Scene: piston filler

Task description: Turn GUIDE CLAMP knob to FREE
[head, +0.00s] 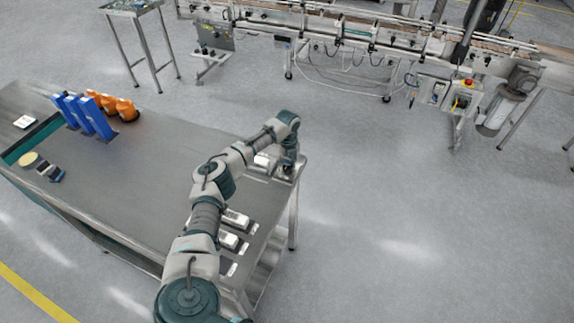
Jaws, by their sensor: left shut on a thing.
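My left gripper (287,168) points down at the far right corner of the steel table (150,190). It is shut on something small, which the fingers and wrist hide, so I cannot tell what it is. I cannot make out a GUIDE CLAMP knob or its label anywhere in the head view. A conveyor line (370,40) with rails and brackets runs across the back, well away from the gripper. Any knobs on it are too small to read. My right gripper is not in view.
A control box with a red button (468,83) hangs by the conveyor. The floor between is clear.

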